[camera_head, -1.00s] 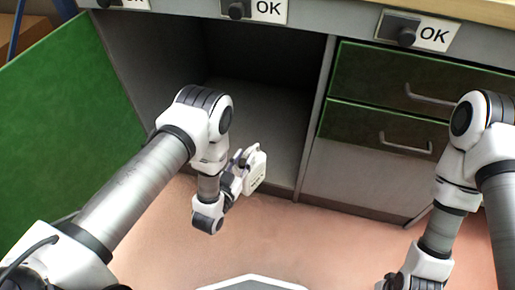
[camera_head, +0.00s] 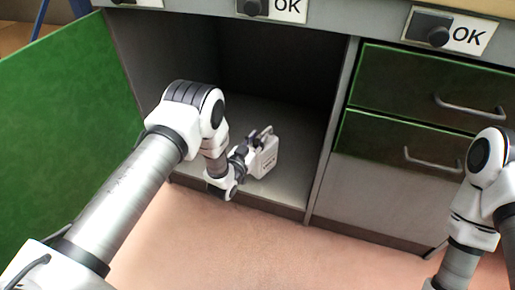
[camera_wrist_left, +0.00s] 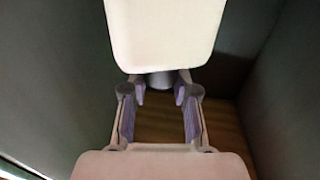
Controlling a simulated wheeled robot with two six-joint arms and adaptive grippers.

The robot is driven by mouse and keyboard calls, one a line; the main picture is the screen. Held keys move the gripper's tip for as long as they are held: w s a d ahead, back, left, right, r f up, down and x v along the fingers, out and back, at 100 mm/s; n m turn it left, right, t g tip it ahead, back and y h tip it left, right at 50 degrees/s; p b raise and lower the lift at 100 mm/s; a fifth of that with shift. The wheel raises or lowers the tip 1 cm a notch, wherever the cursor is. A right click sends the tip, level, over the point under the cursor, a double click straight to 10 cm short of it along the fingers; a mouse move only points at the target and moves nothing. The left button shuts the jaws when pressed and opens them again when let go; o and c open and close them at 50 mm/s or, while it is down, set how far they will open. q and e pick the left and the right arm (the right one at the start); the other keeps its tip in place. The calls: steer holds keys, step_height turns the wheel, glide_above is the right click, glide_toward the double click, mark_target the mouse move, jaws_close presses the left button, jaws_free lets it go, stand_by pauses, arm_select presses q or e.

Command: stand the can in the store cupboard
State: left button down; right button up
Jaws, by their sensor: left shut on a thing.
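The can (camera_head: 263,158) is a pale, box-like container. It is inside the open store cupboard (camera_head: 285,112), over the front part of its grey floor. My left gripper (camera_head: 251,147) is shut on the upper part of the can from its left side. The can looks roughly upright; I cannot tell whether its base touches the floor. In the left wrist view, a large pale surface, apparently the can (camera_wrist_left: 165,35), fills the top middle beyond the fingers (camera_wrist_left: 160,100). Of my right arm only links show at the right edge; its gripper is out of frame.
The green cupboard door (camera_head: 55,125) stands open at the left. A grey divider (camera_head: 333,130) bounds the cupboard on the right, beside green drawers (camera_head: 400,145) with metal handles. Labels reading OK (camera_head: 287,8) are above. The cupboard floor behind the can is clear.

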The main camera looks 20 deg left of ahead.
mark_target(266, 159)
arm_select(q)
steer(key=shift+w+a+b, duration=0.15)
steer(key=shift+w+b, duration=0.2)
steer(key=shift+w, duration=0.25)
steer(key=shift+w+f, duration=0.15)
steer(key=shift+f, duration=0.15)
step_height(266, 159, down, 3)
steer(key=b, duration=0.2)
steer(key=shift+b, duration=0.4)
steer(key=shift+r, duration=0.15)
steer(key=c, duration=0.9)
jaws_free()
